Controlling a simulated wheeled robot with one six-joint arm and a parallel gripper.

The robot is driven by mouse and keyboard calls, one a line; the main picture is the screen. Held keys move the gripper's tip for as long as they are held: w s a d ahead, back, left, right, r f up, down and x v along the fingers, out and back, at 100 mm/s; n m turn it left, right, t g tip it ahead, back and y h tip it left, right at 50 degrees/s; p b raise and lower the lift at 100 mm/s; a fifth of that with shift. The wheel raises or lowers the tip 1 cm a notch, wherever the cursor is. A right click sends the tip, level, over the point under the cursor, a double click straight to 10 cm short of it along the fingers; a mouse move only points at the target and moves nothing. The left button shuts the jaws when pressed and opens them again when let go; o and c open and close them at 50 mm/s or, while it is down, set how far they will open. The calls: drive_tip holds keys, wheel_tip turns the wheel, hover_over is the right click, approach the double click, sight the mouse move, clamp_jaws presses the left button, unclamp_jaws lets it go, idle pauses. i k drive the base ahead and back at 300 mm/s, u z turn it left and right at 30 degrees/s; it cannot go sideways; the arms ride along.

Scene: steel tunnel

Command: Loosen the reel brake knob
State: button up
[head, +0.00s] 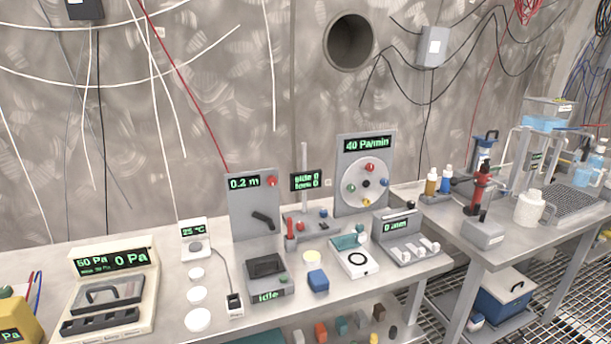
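A grey upright panel (241,204) with a green "0.2 m" readout (244,183) stands on the long table. It has a red round knob (272,181) at its upper right and a tilted black handle (263,218) lower down. No label naming the reel brake is readable, so I cannot tell for certain which knob it is. My gripper is not in view.
A box marked "idle" (268,290), a blue block (318,281) and a white scale-like device (354,262) stand in front of the panels. A case reading "0 Pa" (112,300) is at left. Cables hang on the wall. A second table (511,245) at right holds bottles.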

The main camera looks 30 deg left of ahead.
sight(272, 181)
drive_tip(key=u, duration=0.45)
drive_tip(key=i, duration=0.9)
drive_tip(key=u, duration=0.7)
